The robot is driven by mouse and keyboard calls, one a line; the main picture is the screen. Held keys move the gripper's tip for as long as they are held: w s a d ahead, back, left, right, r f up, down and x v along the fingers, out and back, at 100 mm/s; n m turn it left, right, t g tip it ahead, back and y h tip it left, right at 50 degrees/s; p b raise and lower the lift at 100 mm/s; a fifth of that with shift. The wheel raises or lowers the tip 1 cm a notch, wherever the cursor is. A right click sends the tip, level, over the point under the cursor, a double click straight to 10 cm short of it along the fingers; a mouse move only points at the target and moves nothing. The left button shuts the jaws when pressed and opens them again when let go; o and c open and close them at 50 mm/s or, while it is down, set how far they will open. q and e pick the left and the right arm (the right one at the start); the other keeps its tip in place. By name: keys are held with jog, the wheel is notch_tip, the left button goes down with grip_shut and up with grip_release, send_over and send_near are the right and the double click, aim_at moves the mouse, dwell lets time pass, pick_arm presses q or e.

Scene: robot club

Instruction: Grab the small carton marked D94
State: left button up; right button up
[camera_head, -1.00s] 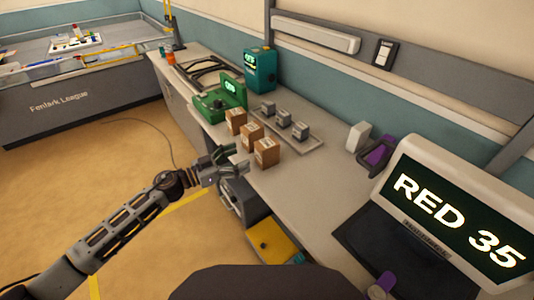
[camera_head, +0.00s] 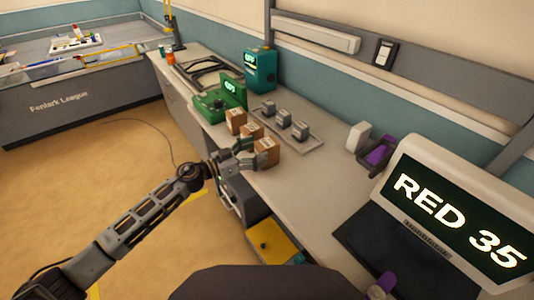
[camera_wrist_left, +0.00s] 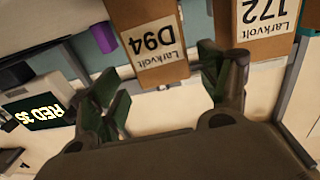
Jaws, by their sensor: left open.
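The carton marked D94 (camera_wrist_left: 150,38) is a small brown box with a white label, which reads upside down in the left wrist view. In the head view it appears to be the nearest carton (camera_head: 267,152) of a row on the bench. My left gripper (camera_head: 246,154) is open and empty, right at this carton's near side. In the left wrist view the fingers of the left gripper (camera_wrist_left: 162,82) show to either side of the carton's label end. I cannot tell whether they touch it. My right gripper is not in view.
A carton marked 172 (camera_wrist_left: 262,18) stands close beside D94, near one finger. A third carton (camera_head: 236,121) is farther along the bench (camera_head: 310,190). Small grey blocks (camera_head: 283,117) sit on a tray behind. A green device (camera_head: 215,105) and a RED 35 display (camera_head: 450,215) flank the area.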

aim_at(267, 145)
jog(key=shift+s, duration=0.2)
pick_arm(q)
jog(key=shift+w+d, duration=0.3)
jog(key=shift+d, duration=0.05)
jog(key=shift+w+d, duration=0.45)
jog(key=shift+d, duration=0.15)
jog(key=shift+b+x, duration=0.45)
jog(key=shift+x, duration=0.95)
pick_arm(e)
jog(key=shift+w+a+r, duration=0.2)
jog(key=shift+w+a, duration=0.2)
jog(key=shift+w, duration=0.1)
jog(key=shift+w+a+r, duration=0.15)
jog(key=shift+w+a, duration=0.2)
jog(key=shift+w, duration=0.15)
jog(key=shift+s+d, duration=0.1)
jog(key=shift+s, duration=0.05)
